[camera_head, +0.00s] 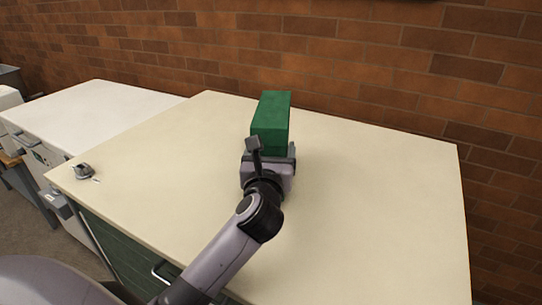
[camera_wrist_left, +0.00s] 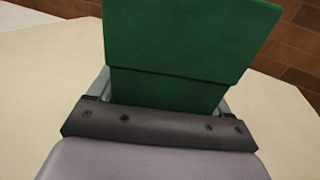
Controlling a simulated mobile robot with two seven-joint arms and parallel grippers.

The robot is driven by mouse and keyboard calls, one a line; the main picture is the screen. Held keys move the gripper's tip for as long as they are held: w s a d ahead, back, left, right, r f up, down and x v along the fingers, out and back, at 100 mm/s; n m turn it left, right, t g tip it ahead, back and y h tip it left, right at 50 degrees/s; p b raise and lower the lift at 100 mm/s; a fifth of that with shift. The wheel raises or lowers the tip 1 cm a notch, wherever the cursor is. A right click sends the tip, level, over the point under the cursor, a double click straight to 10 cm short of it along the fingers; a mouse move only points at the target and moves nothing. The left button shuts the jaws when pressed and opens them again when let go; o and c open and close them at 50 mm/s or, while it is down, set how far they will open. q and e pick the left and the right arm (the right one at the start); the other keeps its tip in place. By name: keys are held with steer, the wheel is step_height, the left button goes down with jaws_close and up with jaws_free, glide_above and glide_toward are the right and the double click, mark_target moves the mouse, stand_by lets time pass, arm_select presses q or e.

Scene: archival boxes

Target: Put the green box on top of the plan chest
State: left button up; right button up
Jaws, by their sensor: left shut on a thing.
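The green box (camera_head: 271,118) is over the cream top of the plan chest (camera_head: 370,200), towards its back edge. My left gripper (camera_head: 270,156) is shut on the near end of the box. In the left wrist view the green box (camera_wrist_left: 185,40) sits between the fingers of my left gripper (camera_wrist_left: 167,98), and its lower part is hidden by the gripper body. I cannot tell whether the underside of the box touches the top. My right gripper is not in view.
A small grey metal object (camera_head: 82,171) lies at the left corner of the chest top. A white-topped cabinet (camera_head: 85,112) stands to the left. A brick wall (camera_head: 350,60) rises behind. The right part of the top is clear.

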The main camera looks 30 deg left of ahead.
arm_select(q)
steer(key=shift+f, duration=0.15)
steer(key=shift+f, duration=0.15)
steer(key=o, duration=1.5)
steer(key=shift+f, duration=0.1)
steer(key=shift+s, duration=0.15)
steer(key=b+v, duration=0.1)
steer(key=v, duration=1.1)
